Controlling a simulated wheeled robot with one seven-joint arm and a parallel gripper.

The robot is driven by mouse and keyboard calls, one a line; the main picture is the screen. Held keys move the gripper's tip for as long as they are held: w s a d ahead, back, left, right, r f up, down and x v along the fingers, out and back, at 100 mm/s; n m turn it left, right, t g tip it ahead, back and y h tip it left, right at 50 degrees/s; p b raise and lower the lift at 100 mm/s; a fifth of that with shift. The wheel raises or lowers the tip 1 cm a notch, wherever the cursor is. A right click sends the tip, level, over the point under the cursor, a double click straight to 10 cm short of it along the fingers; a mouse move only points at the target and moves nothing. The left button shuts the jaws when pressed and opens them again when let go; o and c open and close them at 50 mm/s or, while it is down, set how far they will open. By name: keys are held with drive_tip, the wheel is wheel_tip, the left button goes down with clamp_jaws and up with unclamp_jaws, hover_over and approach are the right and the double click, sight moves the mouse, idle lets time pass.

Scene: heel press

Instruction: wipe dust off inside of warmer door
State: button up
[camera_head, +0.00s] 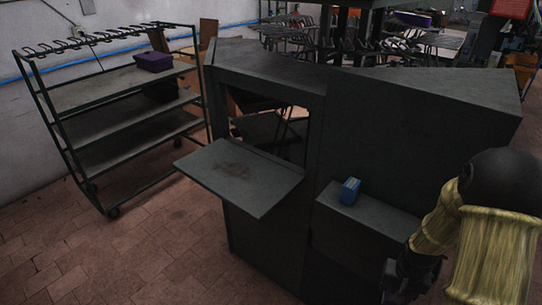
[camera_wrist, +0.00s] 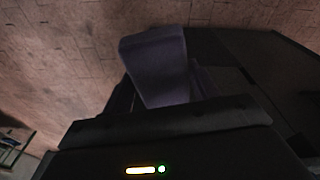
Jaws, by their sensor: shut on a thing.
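The warmer is a large dark cabinet (camera_head: 420,130) in the head view. Its door (camera_head: 262,198) is folded down flat at the left, inside face up. A brownish dust patch (camera_head: 232,168) lies near the middle of that face. My gripper (camera_head: 392,283) is at the lower right of the head view, well apart from the door and in front of the cabinet. In the wrist view it is shut on a dark blue-grey block (camera_wrist: 157,62). The fingers are mostly hidden in shadow there, and the block cannot be made out in the head view.
A small blue box (camera_head: 350,191) stands on a ledge (camera_head: 375,216) of the cabinet, between the door and my arm. A shelf rack (camera_head: 115,130) with a purple box (camera_head: 154,61) stands at the left. Tiled floor (camera_head: 150,245) is clear in front of the door.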

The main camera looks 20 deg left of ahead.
drive_tip(key=w+d+f, duration=0.2)
drive_tip(key=d+f, duration=0.3)
drive_tip(key=f, duration=0.5)
drive_tip(key=shift+f+n, duration=0.25)
drive_tip(key=shift+n, duration=0.15)
